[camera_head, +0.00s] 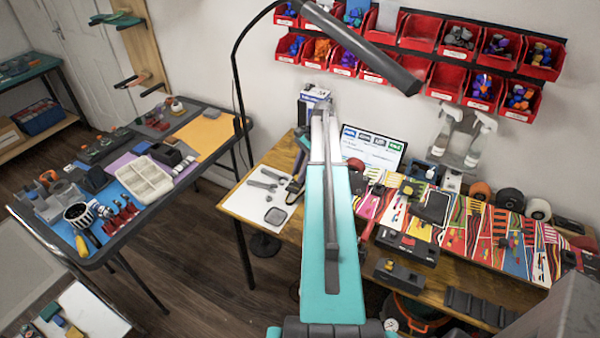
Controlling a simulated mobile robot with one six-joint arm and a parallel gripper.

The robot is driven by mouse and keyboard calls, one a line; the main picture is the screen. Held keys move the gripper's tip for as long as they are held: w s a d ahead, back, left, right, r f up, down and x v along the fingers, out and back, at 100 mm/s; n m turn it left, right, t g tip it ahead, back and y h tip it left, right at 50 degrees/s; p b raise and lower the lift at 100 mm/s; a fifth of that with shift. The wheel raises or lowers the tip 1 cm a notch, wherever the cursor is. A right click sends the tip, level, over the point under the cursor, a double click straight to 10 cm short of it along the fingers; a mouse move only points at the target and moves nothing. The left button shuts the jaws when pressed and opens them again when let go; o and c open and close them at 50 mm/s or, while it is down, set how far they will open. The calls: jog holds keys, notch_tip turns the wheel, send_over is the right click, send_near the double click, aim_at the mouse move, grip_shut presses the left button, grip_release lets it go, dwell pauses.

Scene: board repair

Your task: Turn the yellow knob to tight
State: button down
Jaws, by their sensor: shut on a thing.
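My teal arm runs up the middle of the camera_head view, over the workbench (235,203). The end of the arm is hidden behind its own links, so I do not see my gripper or its jaws. I cannot make out the yellow knob for certain. A small yellow spot (388,267) shows on a dark block at the bench's front edge, right of the arm. Other small yellow bits lie among the colourful boards (480,232), too small to identify.
A black lamp (350,45) arches over the bench. Red bins (445,75) hang on the wall above two spray bottles (445,130). A white mat (250,205) with tools lies left of the arm. A second table (118,237) with trays stands farther left, across open floor.

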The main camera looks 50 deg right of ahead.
jog(key=shift+w+d+r, duration=0.1)
jog(key=shift+d, duration=0.1)
jog(key=c, duration=1.6)
grip_release()
jog(key=shift+o, duration=0.3)
jog(key=shift+a, duration=0.1)
jog(key=b+v, duration=0.4)
jog(key=v, duration=0.9)
jog(key=shift+r, duration=0.3)
